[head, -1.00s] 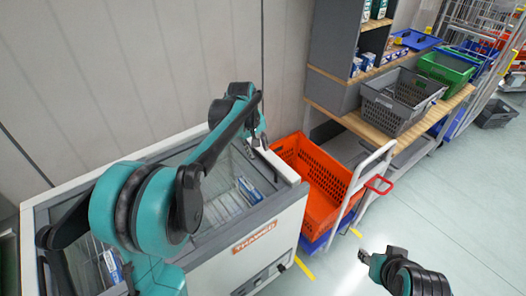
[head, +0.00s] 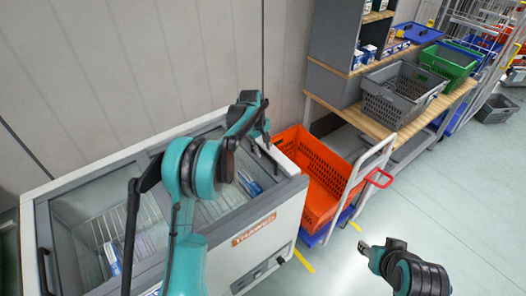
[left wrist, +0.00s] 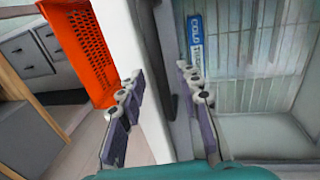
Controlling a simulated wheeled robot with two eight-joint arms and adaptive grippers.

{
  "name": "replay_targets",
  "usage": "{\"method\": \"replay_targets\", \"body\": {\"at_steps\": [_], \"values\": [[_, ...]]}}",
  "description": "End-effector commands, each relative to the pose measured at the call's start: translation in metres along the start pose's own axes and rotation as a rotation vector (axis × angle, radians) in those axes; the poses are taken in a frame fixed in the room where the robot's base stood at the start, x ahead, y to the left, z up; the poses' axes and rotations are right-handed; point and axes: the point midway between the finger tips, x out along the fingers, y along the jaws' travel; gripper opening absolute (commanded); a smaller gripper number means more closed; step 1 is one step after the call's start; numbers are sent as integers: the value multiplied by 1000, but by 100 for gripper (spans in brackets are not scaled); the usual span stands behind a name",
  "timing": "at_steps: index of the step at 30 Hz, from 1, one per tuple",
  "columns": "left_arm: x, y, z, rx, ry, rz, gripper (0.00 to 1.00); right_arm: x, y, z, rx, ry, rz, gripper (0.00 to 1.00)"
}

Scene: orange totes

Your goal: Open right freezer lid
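The white chest freezer (head: 272,232) with a "THAWED" label stands at lower left in the head view. Its right lid (head: 215,206) is a glass pane in a grey frame, and it looks closed. My left gripper (head: 266,142) is at the lid's far right corner. In the left wrist view the left gripper (left wrist: 158,98) has its fingers apart, one over the white freezer rim (left wrist: 128,45) and one over the lid glass (left wrist: 245,75). A dark part of the lid frame lies between them; contact is unclear. My right gripper (head: 364,250) hangs over the floor, its fingers too small to judge.
An orange tote (head: 318,170) on a cart stands right beside the freezer. The cart's red handle (head: 379,178) sticks out. A wooden shelf holds grey (head: 400,98) and green (head: 448,66) baskets.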

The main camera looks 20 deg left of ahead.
Motion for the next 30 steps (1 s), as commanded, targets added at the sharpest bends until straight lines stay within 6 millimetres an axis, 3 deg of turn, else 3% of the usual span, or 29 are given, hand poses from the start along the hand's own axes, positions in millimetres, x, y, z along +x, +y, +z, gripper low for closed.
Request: {"method": "replay_targets", "body": {"at_steps": [8,12,23,30], "values": [[3,0,0,0,0,0,34,0,0,0,0,0,0,40],[3,0,0,0,0,0,0,0,0,0,0,0,0,40],[2,-8,0,-2,1,0,0,0,0,0,0,0,0,40],[-8,-53,-1,-5,1,-1,0,0,0,0,0,0,0,40]]}}
